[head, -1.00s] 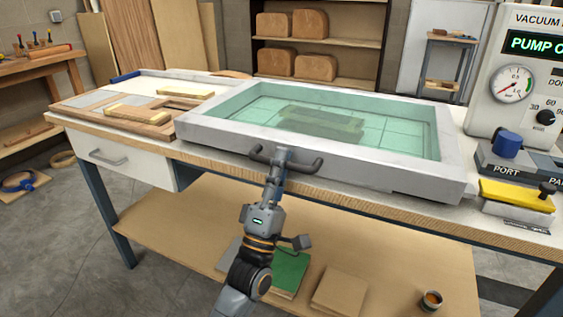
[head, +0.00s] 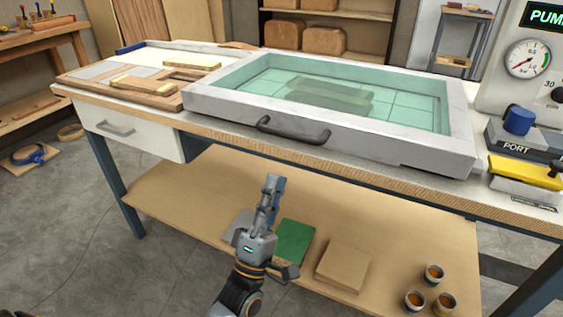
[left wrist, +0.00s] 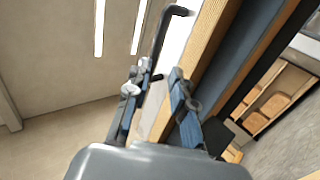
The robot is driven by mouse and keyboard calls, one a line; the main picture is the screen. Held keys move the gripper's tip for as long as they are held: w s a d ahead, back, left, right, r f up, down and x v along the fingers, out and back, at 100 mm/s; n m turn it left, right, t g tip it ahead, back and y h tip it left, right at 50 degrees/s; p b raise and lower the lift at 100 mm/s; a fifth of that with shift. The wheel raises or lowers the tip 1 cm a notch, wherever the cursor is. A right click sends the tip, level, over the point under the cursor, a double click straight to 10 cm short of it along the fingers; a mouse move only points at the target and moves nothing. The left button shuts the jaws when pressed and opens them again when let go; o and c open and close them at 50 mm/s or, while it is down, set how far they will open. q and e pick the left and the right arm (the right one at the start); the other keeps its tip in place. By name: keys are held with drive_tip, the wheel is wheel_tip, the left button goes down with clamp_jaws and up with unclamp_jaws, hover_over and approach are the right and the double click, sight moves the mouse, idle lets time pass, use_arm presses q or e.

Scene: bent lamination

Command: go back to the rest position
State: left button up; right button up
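My left gripper (head: 272,188) is in front of the workbench, below and apart from the dark handle (head: 293,133) on the grey press frame. In the left wrist view the two fingers (left wrist: 157,80) stand apart with an empty gap between them. A dark bent handle (left wrist: 158,40) shows beyond the fingers there. The press frame (head: 225,105) lies on the bench, with a teal translucent sheet over a blurred block inside. My right gripper is in neither view.
The bench's front edge (head: 370,188) is above and behind my left gripper. The lower shelf (head: 190,195) holds a green board (head: 293,242), a tan board (head: 343,264) and several small cups. A drawer (head: 125,130) is at the left. The floor at left front is mostly clear.

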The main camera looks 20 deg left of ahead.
use_arm(q)
drive_tip(key=shift+v, duration=1)
